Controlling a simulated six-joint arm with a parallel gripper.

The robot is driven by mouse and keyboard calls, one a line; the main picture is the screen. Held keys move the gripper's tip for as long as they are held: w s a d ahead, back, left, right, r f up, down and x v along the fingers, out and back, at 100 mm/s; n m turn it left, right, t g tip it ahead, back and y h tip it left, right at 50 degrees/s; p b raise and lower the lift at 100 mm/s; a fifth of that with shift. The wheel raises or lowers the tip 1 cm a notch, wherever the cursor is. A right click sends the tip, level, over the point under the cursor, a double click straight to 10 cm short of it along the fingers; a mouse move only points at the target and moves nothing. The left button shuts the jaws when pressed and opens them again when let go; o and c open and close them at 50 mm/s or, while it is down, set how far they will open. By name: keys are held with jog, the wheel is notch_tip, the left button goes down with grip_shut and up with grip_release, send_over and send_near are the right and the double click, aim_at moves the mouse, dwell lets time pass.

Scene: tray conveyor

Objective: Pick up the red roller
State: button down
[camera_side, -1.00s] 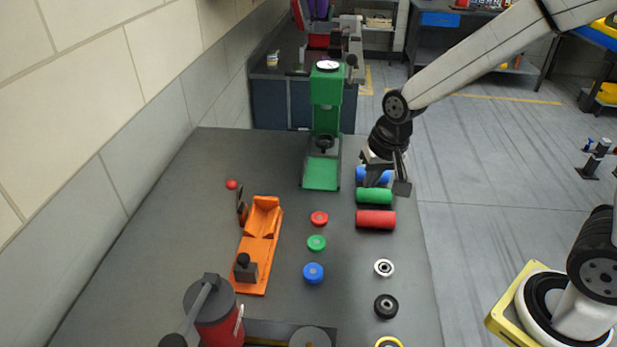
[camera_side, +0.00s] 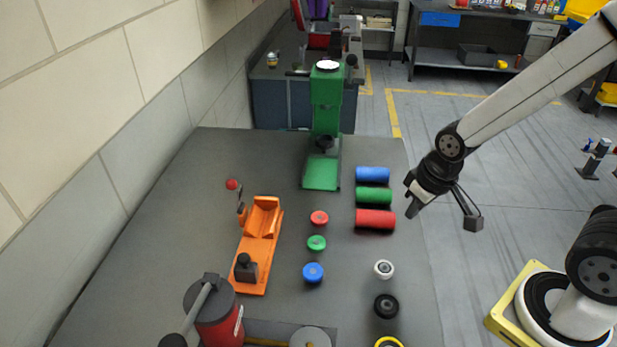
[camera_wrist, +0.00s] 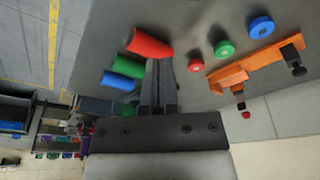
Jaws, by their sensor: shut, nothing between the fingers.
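The red roller (camera_side: 375,219) lies on the grey table near its right edge, in front of the green roller (camera_side: 374,195) and the blue roller (camera_side: 372,174). My gripper (camera_side: 412,207) is above and to the right of the red roller, apart from it, with its fingers shut and empty. In the wrist view the shut fingers (camera_wrist: 158,75) point up the picture. There the red roller (camera_wrist: 149,45) lies just beyond the fingertips, with the green roller (camera_wrist: 128,67) and blue roller (camera_wrist: 118,81) to the left.
Small red (camera_side: 319,218), green (camera_side: 316,243) and blue (camera_side: 313,272) discs lie left of the rollers. An orange fixture (camera_side: 257,250) stands farther left, and a green press (camera_side: 322,172) behind. A white wheel (camera_side: 384,269) and a black wheel (camera_side: 386,306) lie in front.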

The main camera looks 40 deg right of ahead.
jog(key=shift+c, duration=2.1)
grip_release()
